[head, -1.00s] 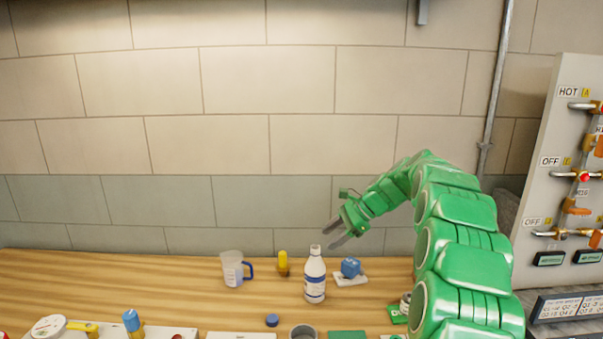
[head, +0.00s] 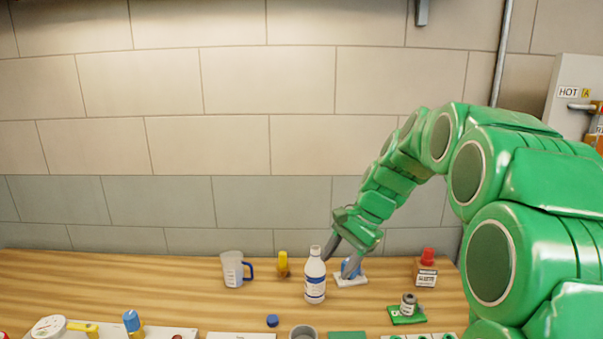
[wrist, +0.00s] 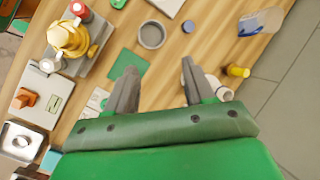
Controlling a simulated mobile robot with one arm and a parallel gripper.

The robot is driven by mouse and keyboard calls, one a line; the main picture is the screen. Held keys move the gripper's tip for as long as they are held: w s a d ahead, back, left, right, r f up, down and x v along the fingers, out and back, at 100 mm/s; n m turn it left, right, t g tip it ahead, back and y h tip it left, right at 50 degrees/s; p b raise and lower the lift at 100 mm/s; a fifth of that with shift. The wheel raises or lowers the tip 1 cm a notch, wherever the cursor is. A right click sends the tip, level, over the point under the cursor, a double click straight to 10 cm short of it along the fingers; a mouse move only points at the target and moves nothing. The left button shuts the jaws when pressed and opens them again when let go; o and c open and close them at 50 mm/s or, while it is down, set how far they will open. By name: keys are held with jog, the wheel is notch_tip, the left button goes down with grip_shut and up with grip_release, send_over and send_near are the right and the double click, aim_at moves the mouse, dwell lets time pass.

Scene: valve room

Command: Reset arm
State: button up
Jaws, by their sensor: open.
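My green arm reaches in from the right in the head view. The white bottle (wrist: 222,92) shows partly beside the right finger there. I cannot tell whether a finger touches the bottle.
A measuring jug (head: 233,269), a yellow-topped item (head: 283,264), a blue cap (head: 272,321) and a grey ring-shaped cup (head: 303,332) stand left of my gripper. A red-capped bottle (head: 427,268) and a small jar on a green pad (head: 408,306) stand to the right. The left back bench is clear.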

jog(key=s+d+f+n+h, duration=0.1)
jog(key=s+d+n, duration=0.1)
jog(key=s, duration=1)
jog(key=s+d+f+n+h, duration=0.2)
jog(key=s+n, duration=0.1)
jog(key=s, duration=0.9)
jog(key=s+d+f+n+g+h, duration=0.1)
jog(key=s+d+n+h, duration=0.1)
jog(key=s, duration=1)
jog(key=shift+d+f+n, duration=0.2)
jog(key=shift+f+n, duration=0.2)
jog(key=shift+n, duration=0.3)
